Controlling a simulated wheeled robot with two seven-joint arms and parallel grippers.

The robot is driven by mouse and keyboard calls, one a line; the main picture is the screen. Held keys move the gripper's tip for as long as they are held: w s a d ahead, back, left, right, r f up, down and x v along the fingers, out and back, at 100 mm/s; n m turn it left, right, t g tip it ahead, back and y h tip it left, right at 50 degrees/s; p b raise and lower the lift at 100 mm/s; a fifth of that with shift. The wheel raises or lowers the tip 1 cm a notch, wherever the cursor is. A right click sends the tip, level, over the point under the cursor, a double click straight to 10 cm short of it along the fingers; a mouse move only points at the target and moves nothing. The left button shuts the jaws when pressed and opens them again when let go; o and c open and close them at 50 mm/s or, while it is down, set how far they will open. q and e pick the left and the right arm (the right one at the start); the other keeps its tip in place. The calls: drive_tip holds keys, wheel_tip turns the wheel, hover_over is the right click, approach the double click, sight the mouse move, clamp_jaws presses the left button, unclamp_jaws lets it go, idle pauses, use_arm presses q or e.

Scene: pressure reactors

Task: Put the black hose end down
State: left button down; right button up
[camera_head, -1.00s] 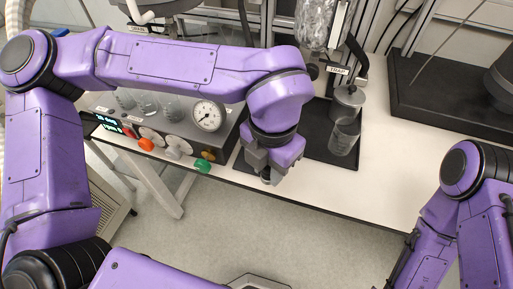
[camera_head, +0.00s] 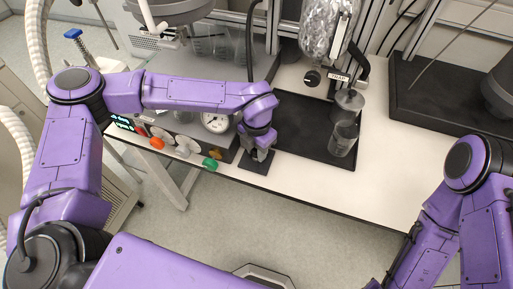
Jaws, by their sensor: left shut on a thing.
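A black hose (camera_head: 249,50) comes down from the top of the head view and passes behind my left forearm. My left gripper (camera_head: 256,157) points down at the bench's front edge, right of the control box. It is shut on the black hose end, which is mostly hidden by the gripper and wrist. A small dark pad (camera_head: 253,169) shows directly under the gripper; I cannot tell whether the hose end touches it. My right arm is at the right, and its gripper is out of view.
A control box with a round gauge (camera_head: 215,122), an orange knob (camera_head: 157,143) and a green knob (camera_head: 210,163) stands left of the gripper.

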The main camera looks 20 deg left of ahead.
use_arm(q)
drive_tip(key=c, duration=1)
unclamp_jaws()
drive_tip(key=shift+s+f, duration=0.15)
drive_tip(key=shift+o, duration=0.9)
wheel_tip(320, 180, up, 12)
drive_tip(key=b, duration=0.1)
drive_tip(key=shift+b, duration=0.35)
